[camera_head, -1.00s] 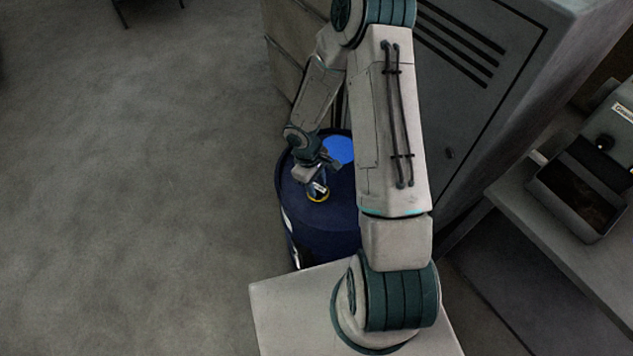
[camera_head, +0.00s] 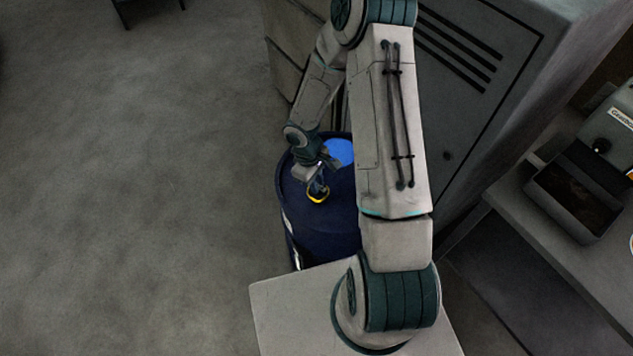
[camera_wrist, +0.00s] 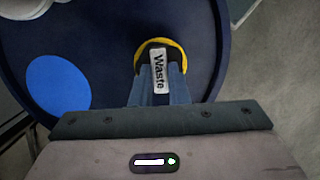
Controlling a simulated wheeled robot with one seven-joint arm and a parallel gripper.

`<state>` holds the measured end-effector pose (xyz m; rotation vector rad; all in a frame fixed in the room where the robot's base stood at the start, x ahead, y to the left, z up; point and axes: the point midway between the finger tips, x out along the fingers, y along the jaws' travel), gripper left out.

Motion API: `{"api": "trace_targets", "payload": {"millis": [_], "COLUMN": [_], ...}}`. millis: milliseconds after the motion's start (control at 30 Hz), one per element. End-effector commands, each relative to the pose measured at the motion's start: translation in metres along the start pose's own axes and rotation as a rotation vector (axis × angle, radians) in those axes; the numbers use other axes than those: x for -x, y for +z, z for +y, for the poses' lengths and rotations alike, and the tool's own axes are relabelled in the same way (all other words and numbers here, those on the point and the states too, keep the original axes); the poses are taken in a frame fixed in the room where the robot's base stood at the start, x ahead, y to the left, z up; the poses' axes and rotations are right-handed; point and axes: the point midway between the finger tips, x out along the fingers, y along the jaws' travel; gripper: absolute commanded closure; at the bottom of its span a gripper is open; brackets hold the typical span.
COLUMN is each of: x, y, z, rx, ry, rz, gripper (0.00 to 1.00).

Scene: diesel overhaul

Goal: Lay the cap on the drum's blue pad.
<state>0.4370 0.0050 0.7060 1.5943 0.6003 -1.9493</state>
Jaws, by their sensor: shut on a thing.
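The dark blue drum (camera_head: 325,225) stands in front of my base. Its round bright blue pad (camera_head: 340,152) lies toward the far edge of the lid, and at left in the wrist view (camera_wrist: 58,82). In the wrist view my gripper (camera_wrist: 157,78) is shut on the cap (camera_wrist: 158,70), whose upright tab reads "Waste". A yellow ring (camera_wrist: 175,46) shows around the tab, partly hidden by the fingers. I cannot tell whether the cap is clear of the lid. The pad is empty.
A grey locker (camera_head: 470,90) stands close behind and right of the drum. A bench (camera_head: 540,205) at right carries an open dark metal tray (camera_head: 580,195) and a labelled grey box. Open floor (camera_head: 130,200) lies to the left.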

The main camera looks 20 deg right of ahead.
Motion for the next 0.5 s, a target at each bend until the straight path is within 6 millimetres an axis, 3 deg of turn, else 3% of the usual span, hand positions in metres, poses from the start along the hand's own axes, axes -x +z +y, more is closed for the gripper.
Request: {"api": "trace_targets", "payload": {"millis": [233,500], "x": [0.008,0.031], "y": [0.002,0.006], "z": [0.0,0.0], "rx": [0.0,0.0], "ry": [0.001,0.001], "rz": [0.0,0.0], "gripper": [1.0,1.0]}}
